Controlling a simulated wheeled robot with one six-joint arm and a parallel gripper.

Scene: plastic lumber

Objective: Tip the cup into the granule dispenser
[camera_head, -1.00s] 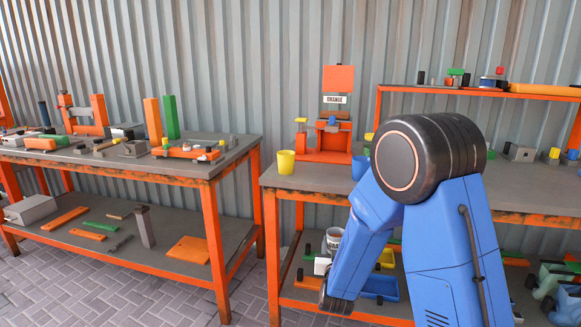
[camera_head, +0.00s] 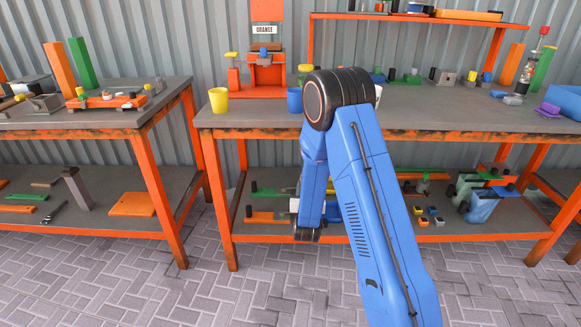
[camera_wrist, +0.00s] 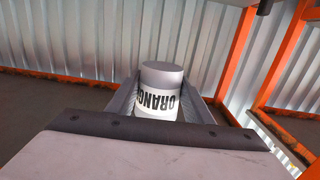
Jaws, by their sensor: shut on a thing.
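A white cup (camera_wrist: 163,78) with black "ORANGE" lettering stands out between the jaws in the wrist view. My gripper (camera_wrist: 160,98) is shut on it, one finger on each side. The lettering is upside down in that view. An orange machine (camera_head: 265,74) with an "ORANGE" sign stands at the back of the bench. A clear upright tube with a red top (camera_head: 527,72) stands at the far right. I cannot tell which of these is the granule dispenser.
A yellow cup (camera_head: 218,99) and a blue cup (camera_head: 294,100) stand on the bench (camera_head: 440,118). A raised orange shelf (camera_head: 420,19) runs along the back. The lower shelf holds several parts. Another bench (camera_head: 100,120) is on the left, with a gap between. The paved floor in front is clear.

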